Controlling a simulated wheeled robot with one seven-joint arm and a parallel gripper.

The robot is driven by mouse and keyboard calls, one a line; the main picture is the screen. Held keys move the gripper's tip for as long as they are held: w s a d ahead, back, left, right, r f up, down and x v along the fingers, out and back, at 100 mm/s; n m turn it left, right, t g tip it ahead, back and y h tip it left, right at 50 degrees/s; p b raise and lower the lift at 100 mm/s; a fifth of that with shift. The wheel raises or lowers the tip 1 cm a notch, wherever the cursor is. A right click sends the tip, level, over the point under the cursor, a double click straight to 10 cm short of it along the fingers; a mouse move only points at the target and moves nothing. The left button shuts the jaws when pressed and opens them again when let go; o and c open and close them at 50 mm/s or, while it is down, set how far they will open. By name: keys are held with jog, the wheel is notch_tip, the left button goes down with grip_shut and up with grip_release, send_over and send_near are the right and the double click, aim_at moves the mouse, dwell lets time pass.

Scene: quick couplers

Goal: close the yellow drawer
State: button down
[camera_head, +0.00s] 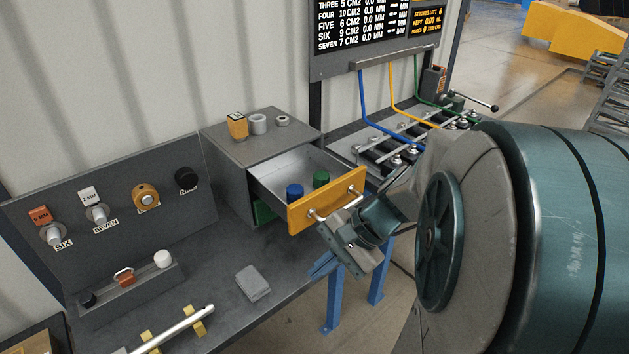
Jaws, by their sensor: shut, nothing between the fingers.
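The yellow-fronted drawer (322,200) stands pulled out of the grey cabinet (226,152). A blue piece (295,191) and a green piece (321,178) sit inside it. The drawer has a pale bar handle (335,203) on its yellow front. My gripper (325,265) is at the lower right of the drawer front, near the handle. Its fingers are shut with nothing between them. I cannot tell whether the gripper body touches the handle. My arm covers the area to the right.
A green-fronted lower part (264,212) shows under the drawer. Small parts, including a yellow one (237,126), stand on the cabinet. A grey block (252,283) lies on the bench. A panel with couplers (115,205) is at left, a rack with hoses (405,135) behind right.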

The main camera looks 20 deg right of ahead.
jog(key=w+d+f+m+t+y+b, duration=0.2)
jog(key=w+d+f+m+t+y, duration=0.15)
jog(key=w+d+m+t, duration=0.45)
jog(key=m+t+h, duration=0.5)
jog(key=m+h, duration=0.1)
jog(key=m, duration=0.6)
send_near(350, 208)
jog(key=shift+y, duration=0.25)
jog(key=p+x, duration=0.2)
jog(key=x, duration=0.4)
jog(key=shift+w+f+p, duration=0.15)
jog(key=shift+w+p, duration=0.15)
jog(key=shift+w, duration=0.1)
jog(key=shift+w, duration=0.1)
